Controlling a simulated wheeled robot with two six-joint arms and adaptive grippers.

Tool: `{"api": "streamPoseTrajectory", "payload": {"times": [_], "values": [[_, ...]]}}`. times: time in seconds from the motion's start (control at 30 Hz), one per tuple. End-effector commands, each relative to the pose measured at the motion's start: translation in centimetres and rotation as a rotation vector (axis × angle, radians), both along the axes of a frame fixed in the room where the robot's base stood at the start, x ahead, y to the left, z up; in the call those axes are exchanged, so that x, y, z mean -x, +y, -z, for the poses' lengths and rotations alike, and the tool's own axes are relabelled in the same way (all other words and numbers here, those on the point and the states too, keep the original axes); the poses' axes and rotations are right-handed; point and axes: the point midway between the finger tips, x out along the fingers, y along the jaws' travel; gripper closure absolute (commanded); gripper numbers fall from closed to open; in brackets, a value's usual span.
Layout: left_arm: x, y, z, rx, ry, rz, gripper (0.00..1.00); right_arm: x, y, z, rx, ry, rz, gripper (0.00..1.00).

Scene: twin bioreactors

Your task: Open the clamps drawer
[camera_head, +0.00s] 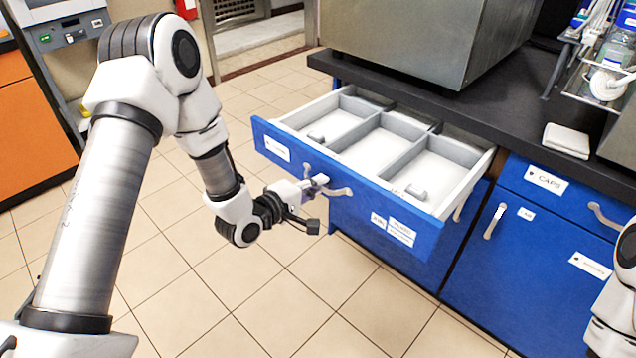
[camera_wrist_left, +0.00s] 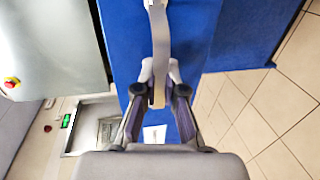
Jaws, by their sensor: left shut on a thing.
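The blue-fronted drawer (camera_head: 362,208) under the dark counter stands pulled out, showing a white inside with grey dividers. Small grey pieces lie in its compartments. The label on its front is too small to read. My left gripper (camera_head: 317,185) is shut on the drawer's pale handle (camera_head: 340,191), at the front's outer face. In the left wrist view, the fingers (camera_wrist_left: 159,92) close on both sides of the handle (camera_wrist_left: 159,35), against the blue front (camera_wrist_left: 195,45). My right gripper is out of view; only part of that arm shows at the right edge.
A blue drawer labelled CAPS (camera_head: 545,180) and a blue cabinet door (camera_head: 520,245) are closed at the right. A large steel box (camera_head: 400,40) and a bottle rack stand on the counter (camera_head: 480,110). The tiled floor (camera_head: 290,300) before the drawer is clear.

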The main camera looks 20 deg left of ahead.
Motion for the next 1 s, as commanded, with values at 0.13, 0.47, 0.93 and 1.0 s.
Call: {"api": "streamPoseTrajectory", "payload": {"times": [0.13,0.47,0.93,1.0], "values": [[0.2,-0.2,0.2,-0.001,0.007,0.006,0.80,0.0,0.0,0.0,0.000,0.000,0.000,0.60],[0.3,0.1,0.1,0.001,0.004,0.001,0.80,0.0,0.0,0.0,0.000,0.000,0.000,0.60],[9.1,3.3,-1.9,0.007,0.005,-0.004,0.80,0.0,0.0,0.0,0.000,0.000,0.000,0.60],[9.9,3.6,-2.0,0.004,0.006,-0.002,0.80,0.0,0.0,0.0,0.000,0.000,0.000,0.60]]}}
